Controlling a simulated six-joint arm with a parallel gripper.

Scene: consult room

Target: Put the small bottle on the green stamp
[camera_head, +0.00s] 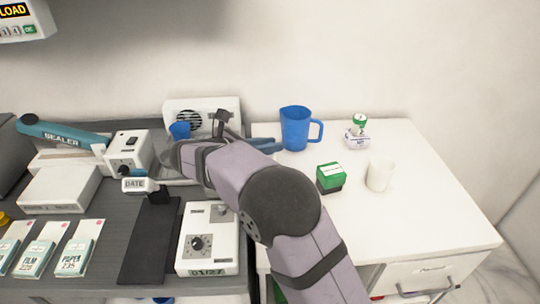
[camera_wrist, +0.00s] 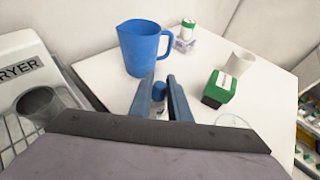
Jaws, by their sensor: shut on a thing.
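In the wrist view, my gripper (camera_wrist: 160,80) has its blue fingers closed on a small bottle (camera_wrist: 159,91) with a blue cap; its lower part is mostly hidden. In the head view my gripper (camera_head: 268,146) is over the left part of the white table, beside the blue jug, and the bottle cannot be made out. The green stamp (camera_head: 331,177), a green block with a white label on top and a black base, stands on the table to the right of my gripper. It also shows in the wrist view (camera_wrist: 219,88), apart from the bottle.
A blue jug (camera_head: 295,129) stands just beyond my gripper. A white cup (camera_head: 380,175) is right of the stamp. A small green-topped item (camera_head: 359,122) sits at the back. A grey cup (camera_wrist: 40,104) is on the rack at left. The table's front right is clear.

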